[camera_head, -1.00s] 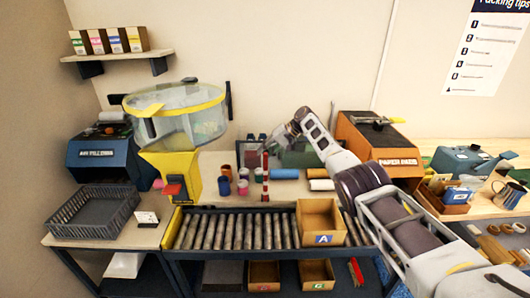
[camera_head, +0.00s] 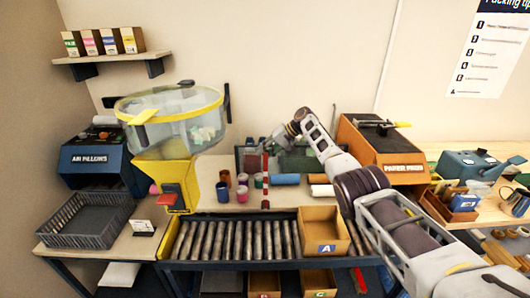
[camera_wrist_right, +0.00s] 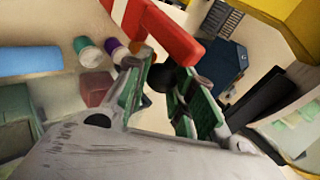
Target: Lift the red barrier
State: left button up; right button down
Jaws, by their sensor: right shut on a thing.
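The red barrier (camera_head: 265,178) is a narrow red and white striped bar. In the head view it appears as a thin strip behind the roller conveyor (camera_head: 235,240). In the right wrist view its red and white bar (camera_wrist_right: 172,35) runs just beyond the fingertips. My right gripper (camera_head: 273,143) is at the barrier's upper end, small and partly hidden in the head view. In the right wrist view the green-padded fingers (camera_wrist_right: 166,80) close around a dark part at the barrier. The exact contact is hard to see. My left gripper is not in view.
A yellow-rimmed clear hopper (camera_head: 180,110) stands left of the barrier. Several small coloured cups (camera_head: 242,192) and blue rolls (camera_head: 285,179) lie nearby. An open carton marked A (camera_head: 323,225) sits on the conveyor's right end. An orange paper machine (camera_head: 382,155) stands to the right.

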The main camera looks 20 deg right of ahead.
jog(key=shift+d+f, duration=0.1)
jog(key=shift+f, duration=0.2)
jog(key=c, duration=1.5)
grip_release()
jog(key=shift+s+d+r, duration=0.1)
jog(key=shift+d+r, duration=0.25)
jog(key=shift+r, duration=0.15)
jog(key=shift+v, duration=5.45)
jog(key=shift+f, duration=0.1)
